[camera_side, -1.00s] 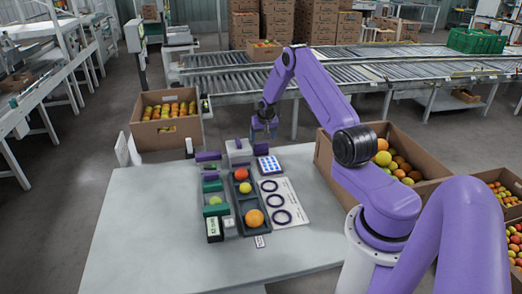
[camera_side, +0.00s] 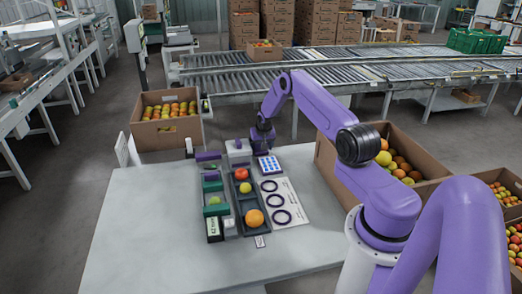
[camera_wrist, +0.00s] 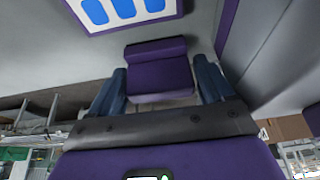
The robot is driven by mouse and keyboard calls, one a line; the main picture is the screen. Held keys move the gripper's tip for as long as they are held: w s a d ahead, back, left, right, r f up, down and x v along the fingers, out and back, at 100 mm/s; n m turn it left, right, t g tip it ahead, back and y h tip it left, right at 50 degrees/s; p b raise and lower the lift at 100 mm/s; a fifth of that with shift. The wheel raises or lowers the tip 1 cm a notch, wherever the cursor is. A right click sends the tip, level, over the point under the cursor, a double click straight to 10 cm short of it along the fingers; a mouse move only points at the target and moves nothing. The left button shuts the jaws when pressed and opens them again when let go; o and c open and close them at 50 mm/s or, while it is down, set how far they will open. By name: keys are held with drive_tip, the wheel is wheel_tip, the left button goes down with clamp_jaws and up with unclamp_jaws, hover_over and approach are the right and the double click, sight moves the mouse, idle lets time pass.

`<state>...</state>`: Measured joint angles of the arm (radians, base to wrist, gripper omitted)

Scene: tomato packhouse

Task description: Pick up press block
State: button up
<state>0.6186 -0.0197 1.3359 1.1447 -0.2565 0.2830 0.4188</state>
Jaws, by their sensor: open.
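A purple block with a raised ridge along one edge, which I take to be the press block (camera_wrist: 160,75), is seen in the wrist view. It lies between the two blue fingers of my gripper (camera_wrist: 161,80), with a narrow gap showing beside it. The fingers are open and not closed on it. In the side view my gripper (camera_side: 262,149) points down at the back of the table, just behind the card with blue dots (camera_side: 268,167). The block cannot be made out clearly there.
A grey box with a purple top (camera_side: 238,149) stands just left of my gripper. A dark tray (camera_side: 233,206) with fruit and a sheet with dark rings (camera_side: 298,208) lie nearer. A carton of fruit (camera_side: 326,165) stands to the right. The table's front left (camera_side: 140,245) is clear.

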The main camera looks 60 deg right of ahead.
drive_tip(key=c, duration=0.8)
drive_tip(key=shift+o, duration=0.2)
drive_tip(key=shift+r, duration=0.2)
drive_tip(key=shift+r, duration=0.65)
drive_tip(key=s+a+r, duration=0.8)
drive_tip(key=s+r, duration=0.3)
drive_tip(key=shift+s+r, duration=0.15)
drive_tip(key=shift+r, duration=0.05)
drive_tip(key=shift+a, duration=0.1)
